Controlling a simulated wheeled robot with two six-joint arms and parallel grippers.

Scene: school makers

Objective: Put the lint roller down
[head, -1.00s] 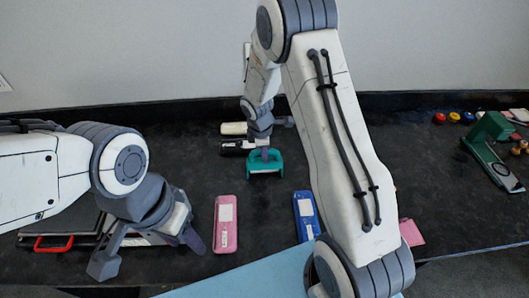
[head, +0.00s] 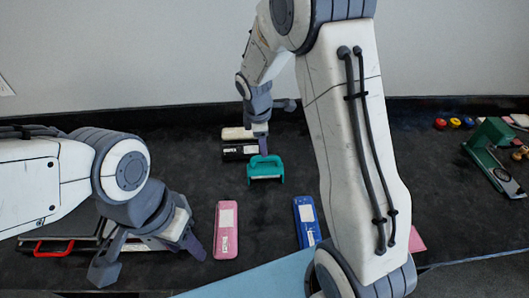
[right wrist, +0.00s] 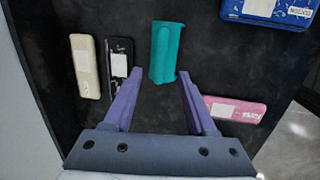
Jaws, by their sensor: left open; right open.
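A teal thing with a looped handle, which I take for the lint roller, lies on the dark bench in the head view (head: 266,169). It also shows in the right wrist view (right wrist: 163,55), just beyond the fingertips and not held. My right gripper (right wrist: 158,75) is open and empty, with its two purple fingers apart. In the head view it is partly hidden behind its own arm, just above and behind the teal thing. My left gripper (head: 148,266) is open and empty at the front left, low over the bench.
A cream case (right wrist: 85,66) and a black case (right wrist: 119,63) lie beside the teal thing. A pink case (head: 226,230) and a blue case (head: 306,221) lie nearer the front. A green device (head: 492,155) stands at far right. A red-handled dark case (head: 53,248) lies by my left gripper.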

